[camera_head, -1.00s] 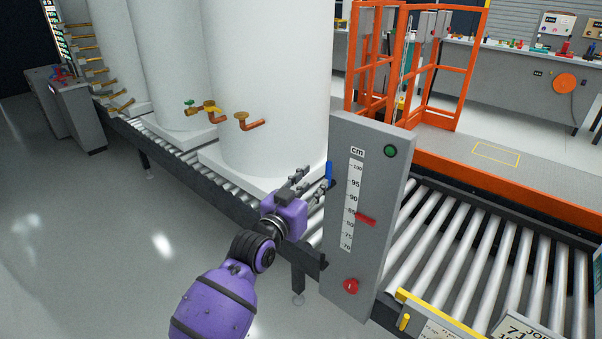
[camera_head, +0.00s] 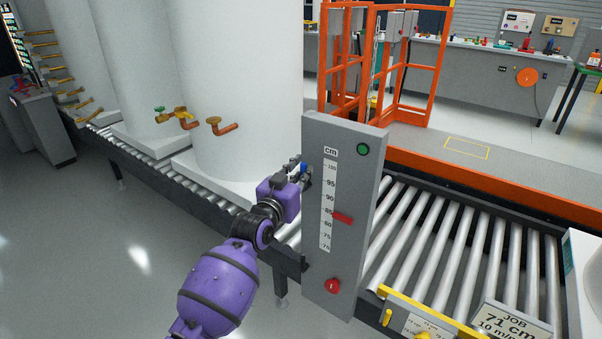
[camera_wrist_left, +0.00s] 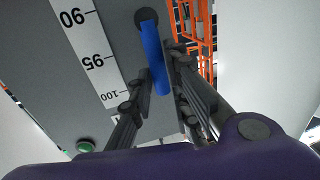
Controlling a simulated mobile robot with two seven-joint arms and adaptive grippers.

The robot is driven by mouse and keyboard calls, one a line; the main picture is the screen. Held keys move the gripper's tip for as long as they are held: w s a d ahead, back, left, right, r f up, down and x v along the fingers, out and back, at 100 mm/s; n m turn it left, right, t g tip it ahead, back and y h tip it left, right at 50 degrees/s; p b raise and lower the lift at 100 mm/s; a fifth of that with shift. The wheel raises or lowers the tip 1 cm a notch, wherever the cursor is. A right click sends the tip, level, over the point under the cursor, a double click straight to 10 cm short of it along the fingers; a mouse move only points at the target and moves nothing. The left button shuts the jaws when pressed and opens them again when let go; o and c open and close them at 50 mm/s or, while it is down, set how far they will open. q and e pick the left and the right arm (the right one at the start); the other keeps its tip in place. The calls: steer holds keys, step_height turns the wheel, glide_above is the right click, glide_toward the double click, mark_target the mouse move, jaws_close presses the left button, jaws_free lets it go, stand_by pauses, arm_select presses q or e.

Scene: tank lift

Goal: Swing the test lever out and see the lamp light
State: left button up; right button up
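The grey panel (camera_head: 345,215) stands upright with a cm scale, a red pointer and a red knob. Its round lamp (camera_head: 363,150) is dark green with no visible glow; it also shows in the left wrist view (camera_wrist_left: 85,146). The blue test lever (camera_wrist_left: 155,62) hangs off a dark pivot beside the scale. In the head view only a bit of the lever (camera_head: 304,168) shows behind my fingers. My left gripper (camera_head: 299,168) is at the panel's left edge, its fingers apart on either side of the lever. Whether either touches it I cannot tell. My right gripper is out of view.
Large white tanks (camera_head: 235,90) with brass taps stand on a roller conveyor left of the panel. More rollers (camera_head: 450,245) run to its right, with a yellow-handled plate and a job sign (camera_head: 503,322) in front. An orange railing (camera_head: 410,75) stands behind.

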arm_select(q)
jaws_close()
steer(key=w+a+f+n+g, duration=0.2)
steer(key=w+a+f+n, duration=0.1)
steer(key=n, duration=0.8)
steer(key=shift+w+a+f+n+g+h, duration=0.2)
steer(key=shift+a+n+g+h, duration=0.1)
steer(key=shift+a, duration=0.45)
stand_by(0.4)
steer(key=o, duration=0.6)
jaws_free()
